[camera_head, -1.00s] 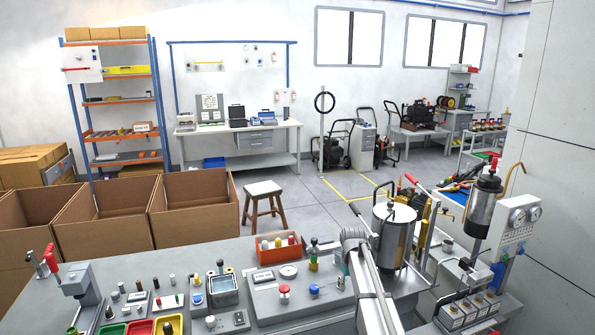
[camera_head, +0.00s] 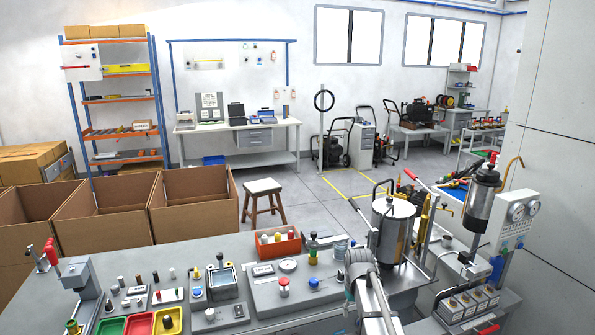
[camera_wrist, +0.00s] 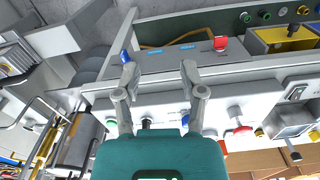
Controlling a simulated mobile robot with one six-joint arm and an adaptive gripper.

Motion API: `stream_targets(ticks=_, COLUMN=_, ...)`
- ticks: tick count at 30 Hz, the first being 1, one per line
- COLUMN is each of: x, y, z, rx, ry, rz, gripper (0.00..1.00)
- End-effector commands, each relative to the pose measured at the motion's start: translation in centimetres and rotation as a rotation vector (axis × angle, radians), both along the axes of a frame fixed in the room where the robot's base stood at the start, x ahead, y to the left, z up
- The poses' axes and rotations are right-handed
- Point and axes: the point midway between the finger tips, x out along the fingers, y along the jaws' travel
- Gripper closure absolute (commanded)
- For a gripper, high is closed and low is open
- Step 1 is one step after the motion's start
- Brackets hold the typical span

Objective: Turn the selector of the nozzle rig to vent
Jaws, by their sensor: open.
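The grey bench unit in the head view carries a red knob (camera_head: 284,287), a blue knob (camera_head: 314,283) and a small upright brass-and-green fitting (camera_head: 313,250). The wrist view shows a pale panel (camera_wrist: 165,92) with a red knob (camera_wrist: 237,118) and a dark round knob (camera_wrist: 146,123) close to my gripper. I cannot tell for sure which control is the selector, nor read its setting. My gripper (camera_wrist: 158,68) is open over the panel, with nothing visible between its fingertips. A small blue part (camera_wrist: 125,56) shows by the left fingertip; contact is unclear. In the head view my arm hides the fingers.
A steel pot (camera_head: 392,232) stands close to the right of my arm. An orange box (camera_head: 279,247) with several bottles stands behind the unit. Coloured bins (camera_head: 168,321) sit at the front left. Open cartons (camera_head: 105,215) stand behind the bench; a stool (camera_head: 263,188) is on the floor.

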Motion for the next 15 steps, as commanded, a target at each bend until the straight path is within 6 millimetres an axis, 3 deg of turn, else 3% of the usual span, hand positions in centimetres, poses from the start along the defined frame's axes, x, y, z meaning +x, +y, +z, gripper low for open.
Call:
stream_targets(ticks=1, x=-2.8, y=0.0, z=-0.8, rx=0.0, ry=0.0, rz=-0.018, gripper=0.47)
stream_targets(ticks=6, x=-10.0, y=0.1, z=-2.2, rx=0.0, ry=0.0, rz=-0.092, gripper=0.47)
stream_targets(ticks=10, x=-14.2, y=0.1, z=-3.0, rx=0.0, ry=0.0, rz=-0.143, gripper=0.47)
stream_targets(ticks=15, x=-17.2, y=0.1, z=-3.5, rx=0.0, ry=0.0, rz=-0.181, gripper=0.47)
